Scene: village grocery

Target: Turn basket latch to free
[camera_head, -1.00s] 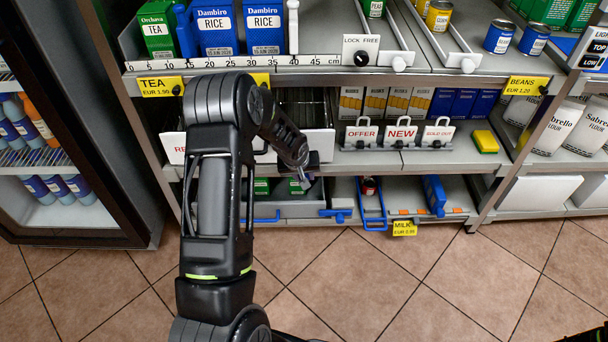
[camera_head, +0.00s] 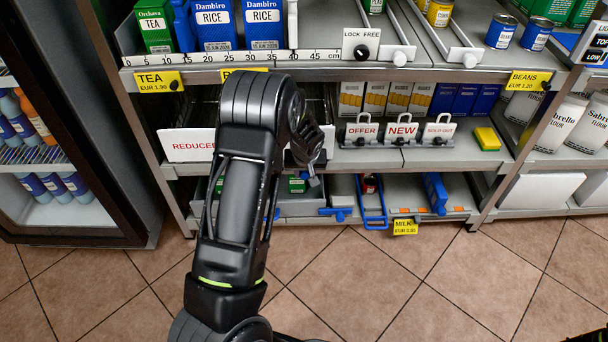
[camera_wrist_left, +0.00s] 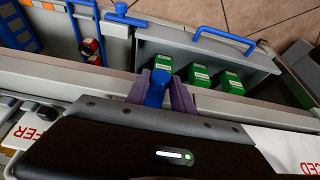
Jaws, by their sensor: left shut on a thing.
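My left gripper (camera_head: 314,181) reaches into the shelf gap above the low grey basket (camera_head: 300,208). The basket (camera_wrist_left: 262,64) holds several green boxes (camera_wrist_left: 199,75) and has a blue bar handle (camera_wrist_left: 224,36). A blue T-shaped piece (camera_head: 336,211) is at the basket's right end and also shows in the left wrist view (camera_wrist_left: 120,11).
An OFFER sign (camera_head: 361,131) and a NEW sign (camera_head: 401,131) stand right of the gripper on the middle shelf. A REDUCED panel (camera_head: 188,146) is to the left. A blue-handled basket (camera_head: 372,207) sits to the right below. Tiled floor (camera_head: 420,275) in front is clear.

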